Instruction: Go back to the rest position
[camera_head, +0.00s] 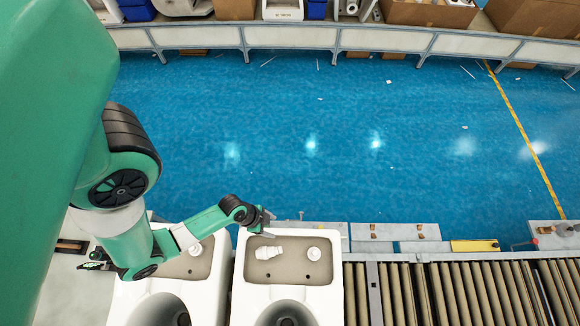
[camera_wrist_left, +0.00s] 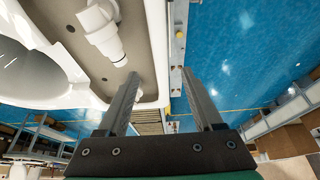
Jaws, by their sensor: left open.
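My left arm is green with black joints and comes in from the left in the head view. Its gripper (camera_head: 268,223) is above the back edge of a white toilet (camera_head: 240,290). In the left wrist view the two grey fingers of the left gripper (camera_wrist_left: 158,97) stand apart with nothing between them. White fittings lie in the toilet's open tank: a larger one (camera_head: 268,252) and a small round one (camera_head: 314,254). The larger fitting also shows in the left wrist view (camera_wrist_left: 105,35), left of the fingers. My right gripper is in neither view.
A second white toilet (camera_head: 122,300) stands to the left, partly under my arm. A roller conveyor (camera_head: 460,290) runs to the right. A yellow block (camera_head: 474,245) sits on its far rail. The blue floor (camera_head: 330,130) beyond is mostly clear, with shelves and boxes (camera_head: 430,12) at the back.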

